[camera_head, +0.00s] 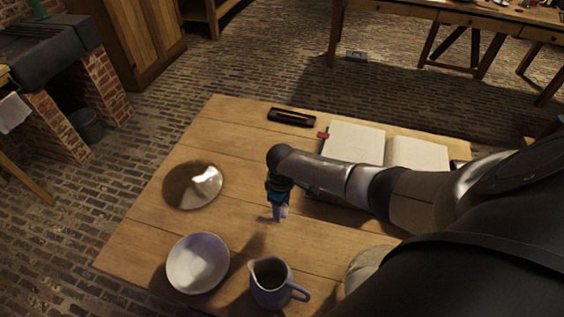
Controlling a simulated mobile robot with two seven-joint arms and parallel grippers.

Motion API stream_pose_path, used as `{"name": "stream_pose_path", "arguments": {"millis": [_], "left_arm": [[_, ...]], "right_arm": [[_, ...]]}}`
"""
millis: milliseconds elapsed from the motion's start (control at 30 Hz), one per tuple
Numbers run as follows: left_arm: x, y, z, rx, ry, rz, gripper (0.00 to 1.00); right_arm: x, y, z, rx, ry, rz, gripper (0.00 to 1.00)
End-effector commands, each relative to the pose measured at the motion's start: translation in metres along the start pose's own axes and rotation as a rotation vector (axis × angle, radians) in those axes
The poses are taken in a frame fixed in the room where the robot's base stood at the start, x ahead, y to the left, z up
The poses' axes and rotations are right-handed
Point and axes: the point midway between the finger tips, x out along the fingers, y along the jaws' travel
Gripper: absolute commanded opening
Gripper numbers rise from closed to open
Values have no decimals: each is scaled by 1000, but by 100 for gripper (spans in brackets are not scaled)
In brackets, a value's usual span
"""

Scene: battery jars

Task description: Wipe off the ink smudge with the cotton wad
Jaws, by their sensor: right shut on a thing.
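My right gripper (280,207) hangs over the middle of the wooden table, pointing down. It is shut on a small pale thing, the cotton wad (280,213), which shows only as a whitish patch at the fingertips. I cannot tell whether the wad touches the table. I cannot make out the ink smudge; my right arm covers much of the table's right side. My left gripper is not in view.
A shiny round dish (180,187), white bowl (197,262) and blue-grey jug (268,284) stand left and in front of my gripper. An open book (355,142) and black case (291,117) lie at the back. A pale rounded thing (362,264) is partly hidden by my arm.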

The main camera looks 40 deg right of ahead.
Motion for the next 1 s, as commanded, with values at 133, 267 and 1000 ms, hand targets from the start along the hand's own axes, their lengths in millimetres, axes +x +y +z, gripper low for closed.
{"name": "stream_pose_path", "arguments": {"millis": [133,267,1000], "left_arm": [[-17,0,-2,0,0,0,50],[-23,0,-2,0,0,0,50],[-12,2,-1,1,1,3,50]], "right_arm": [[-15,-1,1,1,-1,0,8],[-20,-1,2,2,-1,0,8],[-38,-3,-24,45,8,4,8]]}}
